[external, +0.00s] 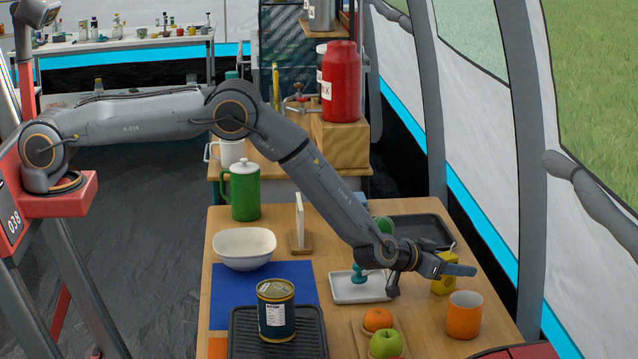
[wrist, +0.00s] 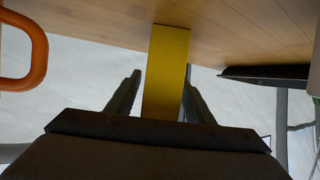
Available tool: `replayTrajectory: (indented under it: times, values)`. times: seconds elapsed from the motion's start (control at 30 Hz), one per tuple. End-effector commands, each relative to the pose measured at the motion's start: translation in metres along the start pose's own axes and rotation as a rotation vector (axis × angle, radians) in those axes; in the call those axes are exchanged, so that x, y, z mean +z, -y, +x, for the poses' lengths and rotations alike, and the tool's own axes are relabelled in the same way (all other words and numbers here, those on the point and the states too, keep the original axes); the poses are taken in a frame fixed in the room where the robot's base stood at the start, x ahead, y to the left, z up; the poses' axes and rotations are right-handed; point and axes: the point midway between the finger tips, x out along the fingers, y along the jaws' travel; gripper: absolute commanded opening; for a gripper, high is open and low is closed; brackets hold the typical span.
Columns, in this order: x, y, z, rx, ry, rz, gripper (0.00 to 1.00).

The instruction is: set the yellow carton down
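The yellow carton (external: 443,287) stands on the right part of the wooden table, behind the orange mug, and my gripper partly covers it in the external view. My gripper (external: 458,269) reaches across it from the left, low over the table. In the wrist view the carton (wrist: 166,75) lies between the two fingers of my gripper (wrist: 160,95). A thin gap shows between the left finger and the carton, so the fingers look open around it. The carton's far end meets the wooden surface (wrist: 240,35) in that view.
The orange mug (external: 464,316) stands close in front of the carton. A white tray (external: 345,290) lies to the left and a dark tray (external: 428,222) behind. An orange (external: 378,318) and a green apple (external: 387,344) are near the front. The tent wall is close on the right.

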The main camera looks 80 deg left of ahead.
Motion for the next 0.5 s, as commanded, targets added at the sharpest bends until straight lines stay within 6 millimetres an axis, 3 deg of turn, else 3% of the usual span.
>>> replayTrajectory:
  times: [0.3,0.5]
  values:
    - [-0.004,0.0,-0.002,0.0,0.0,0.0,0.48]
    - [-0.003,-0.001,-0.025,0.001,0.001,0.001,0.48]
